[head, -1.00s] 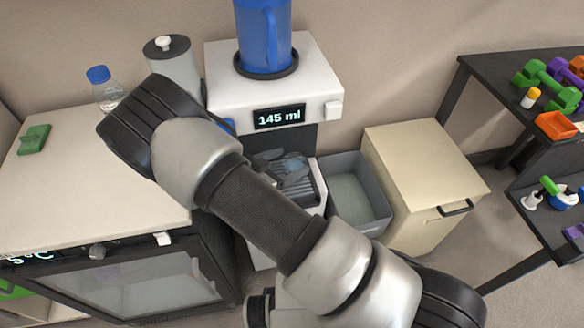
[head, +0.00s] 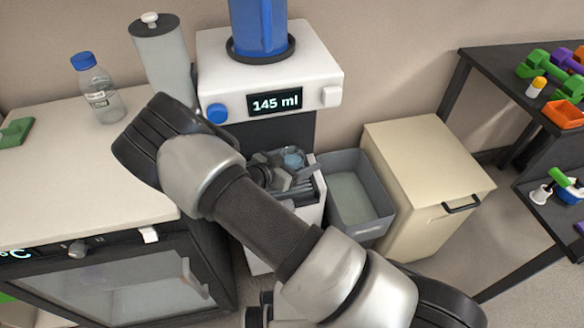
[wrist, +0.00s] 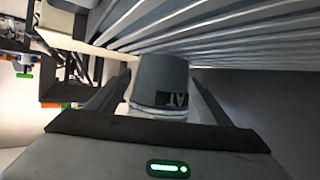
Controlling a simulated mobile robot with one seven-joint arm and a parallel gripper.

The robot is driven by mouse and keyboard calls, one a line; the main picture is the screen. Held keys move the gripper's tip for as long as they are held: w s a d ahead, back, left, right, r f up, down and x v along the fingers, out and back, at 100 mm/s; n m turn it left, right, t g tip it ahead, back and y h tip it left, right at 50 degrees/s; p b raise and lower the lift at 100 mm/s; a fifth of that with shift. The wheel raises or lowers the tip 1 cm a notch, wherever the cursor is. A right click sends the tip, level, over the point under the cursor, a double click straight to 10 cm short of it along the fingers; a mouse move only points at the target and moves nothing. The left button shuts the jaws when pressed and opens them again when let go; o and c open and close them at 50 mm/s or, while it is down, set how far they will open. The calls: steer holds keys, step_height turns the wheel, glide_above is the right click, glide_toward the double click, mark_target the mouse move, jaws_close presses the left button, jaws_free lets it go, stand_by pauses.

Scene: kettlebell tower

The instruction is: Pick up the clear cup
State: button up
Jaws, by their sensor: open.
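The clear cup (head: 293,157) stands at the drip tray of the white dispenser in the head view, partly hidden by my gripper. In the wrist view a grey, see-through cup shape (wrist: 160,78) with a dark lettered patch and a pale rim sits between my two fingers. My gripper (wrist: 158,98) is open, with one finger on each side of the cup. Gaps to the fingers are hard to judge, and no firm contact is clear. In the head view my gripper (head: 288,176) is at the tray, largely hidden by my arm.
The dispenser (head: 320,60) shows 145 ml and holds a blue tank (head: 258,25) above. A grey bin (head: 378,215) and a beige cabinet (head: 425,155) stand to its right. A bottle (head: 102,100) and a grey canister (head: 163,65) stand on the left counter (head: 75,165).

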steer(key=shift+w+d, duration=0.1)
steer(key=c, duration=1.3)
step_height(320, 180, up, 10)
steer(key=p, duration=0.3)
